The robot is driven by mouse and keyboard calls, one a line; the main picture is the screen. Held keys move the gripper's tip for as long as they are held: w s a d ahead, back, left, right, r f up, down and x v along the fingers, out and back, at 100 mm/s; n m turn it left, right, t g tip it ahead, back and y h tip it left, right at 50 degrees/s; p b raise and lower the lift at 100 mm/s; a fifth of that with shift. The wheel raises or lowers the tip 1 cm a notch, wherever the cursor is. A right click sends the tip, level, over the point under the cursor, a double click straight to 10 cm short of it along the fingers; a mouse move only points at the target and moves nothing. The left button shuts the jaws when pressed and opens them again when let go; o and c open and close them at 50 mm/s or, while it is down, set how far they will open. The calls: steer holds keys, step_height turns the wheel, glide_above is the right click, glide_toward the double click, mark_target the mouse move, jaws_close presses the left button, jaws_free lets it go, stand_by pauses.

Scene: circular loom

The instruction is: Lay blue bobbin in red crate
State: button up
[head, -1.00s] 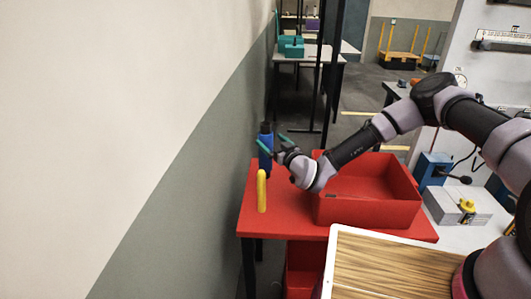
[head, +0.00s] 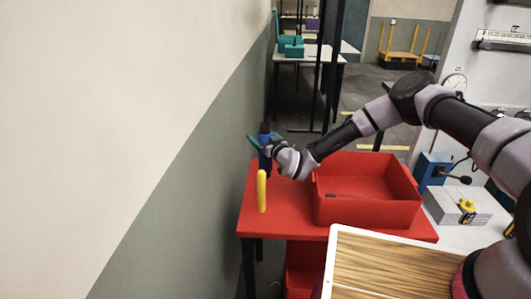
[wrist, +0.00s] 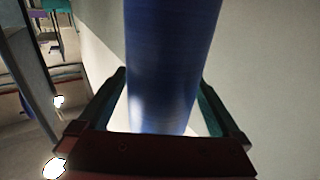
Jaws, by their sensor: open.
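The blue bobbin (head: 265,160) stands upright at the far left of the red table, close to the wall. It fills the middle of the wrist view (wrist: 172,65), between the two teal fingers. My gripper (head: 262,141) is open around the bobbin's upper part; in the wrist view (wrist: 168,95) a gap shows between the bobbin and the right finger. The red crate (head: 366,210) stands on the table to the right of the bobbin. It is open at the top, and a small dark item lies inside.
A yellow upright piece (head: 261,191) stands in front of the bobbin at the table's left edge. The red table (head: 285,212) is bare between bobbin and crate. The grey wall (head: 205,190) is close on the left. A wood-topped surface (head: 385,268) is in front.

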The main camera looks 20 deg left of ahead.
jaws_close()
steer(key=shift+r, duration=0.2)
steer(key=shift+r, duration=0.45)
step_height(320, 180, up, 18)
steer(key=shift+r, duration=0.15)
stand_by(0.9)
